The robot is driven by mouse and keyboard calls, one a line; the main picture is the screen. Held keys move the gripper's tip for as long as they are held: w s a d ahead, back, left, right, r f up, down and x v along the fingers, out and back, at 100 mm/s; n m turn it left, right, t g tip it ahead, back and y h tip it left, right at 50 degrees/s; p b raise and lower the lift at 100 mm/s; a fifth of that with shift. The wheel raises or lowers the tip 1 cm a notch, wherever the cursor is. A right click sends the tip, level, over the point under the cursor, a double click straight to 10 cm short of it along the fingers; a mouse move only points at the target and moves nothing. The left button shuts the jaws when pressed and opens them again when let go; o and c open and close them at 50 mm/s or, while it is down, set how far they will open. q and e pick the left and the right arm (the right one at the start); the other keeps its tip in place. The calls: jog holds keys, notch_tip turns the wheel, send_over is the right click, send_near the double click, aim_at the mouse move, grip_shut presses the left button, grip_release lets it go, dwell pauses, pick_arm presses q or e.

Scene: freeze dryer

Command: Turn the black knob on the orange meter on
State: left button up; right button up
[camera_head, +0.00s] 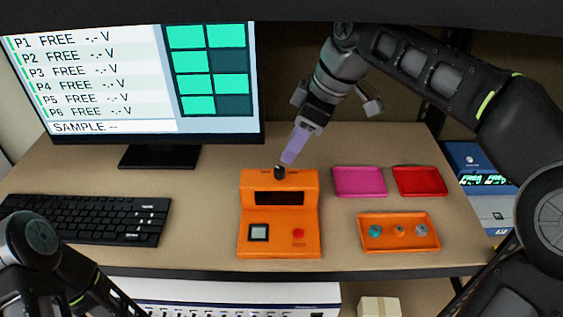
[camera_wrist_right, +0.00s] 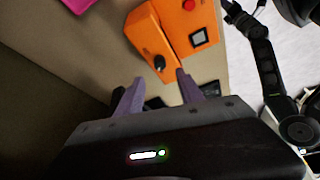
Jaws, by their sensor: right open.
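The orange meter (camera_head: 279,217) stands on the desk with a dark display, a square white button and a red button. Its black knob (camera_head: 280,172) is on the top near the back edge. My right gripper (camera_head: 288,160) comes down from the upper right, its purple fingers just above and behind the knob. In the right wrist view the fingers of the right gripper (camera_wrist_right: 160,80) are apart, with nothing between them. There the knob (camera_wrist_right: 159,62) lies just beyond the gap between the tips, apparently untouched. My left arm shows at the lower left; its gripper is not clear.
A monitor (camera_head: 130,80) and a keyboard (camera_head: 90,217) are at the left. A pink tray (camera_head: 359,182), a red tray (camera_head: 420,181) and an orange tray (camera_head: 398,244) with small round pieces lie right of the meter. A blue device (camera_head: 470,160) stands at the far right. A shelf overhangs above.

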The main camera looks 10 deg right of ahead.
aim_at(279, 169)
jog(key=p+x, duration=0.1)
jog(key=x, duration=0.6)
grip_shut()
dwell(0.4)
